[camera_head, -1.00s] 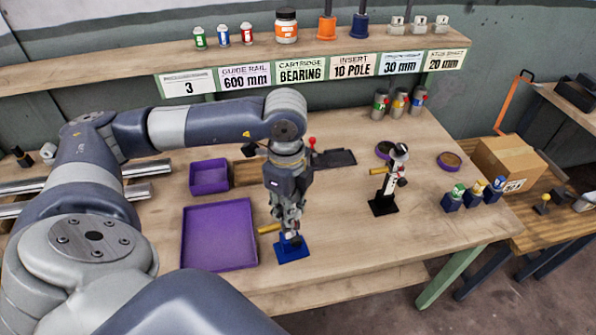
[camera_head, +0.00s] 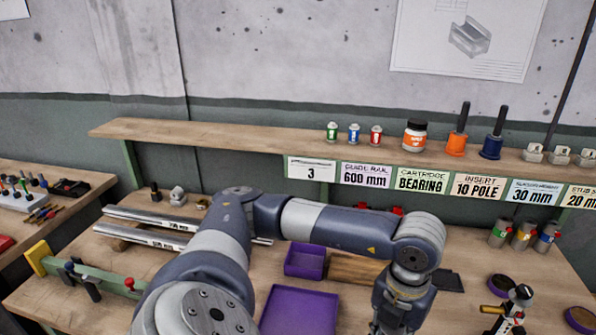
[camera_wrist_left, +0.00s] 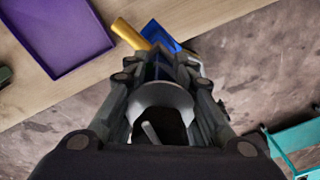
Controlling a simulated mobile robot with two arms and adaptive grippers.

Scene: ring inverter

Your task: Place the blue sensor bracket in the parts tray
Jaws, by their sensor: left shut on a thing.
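In the left wrist view my left gripper (camera_wrist_left: 160,68) is shut on the blue sensor bracket (camera_wrist_left: 161,36). Only part of the bracket shows past the fingers, with a yellow piece (camera_wrist_left: 130,34) beside it. The bracket is near the table's front edge in that view. A large purple tray (camera_wrist_left: 62,35) lies to its left, apart from it. In the head view this tray (camera_head: 299,314) is cut by the bottom edge, and a smaller purple tray (camera_head: 305,261) sits behind it. The left gripper's fingers and the bracket are below the head view. My right gripper is not seen.
Metal rails (camera_head: 160,228) lie at the left of the bench. A dark-and-white stand (camera_head: 515,310) and a round purple dish (camera_head: 581,319) are at the right. A labelled shelf (camera_head: 250,140) runs along the back. In the wrist view, floor shows beyond the table edge.

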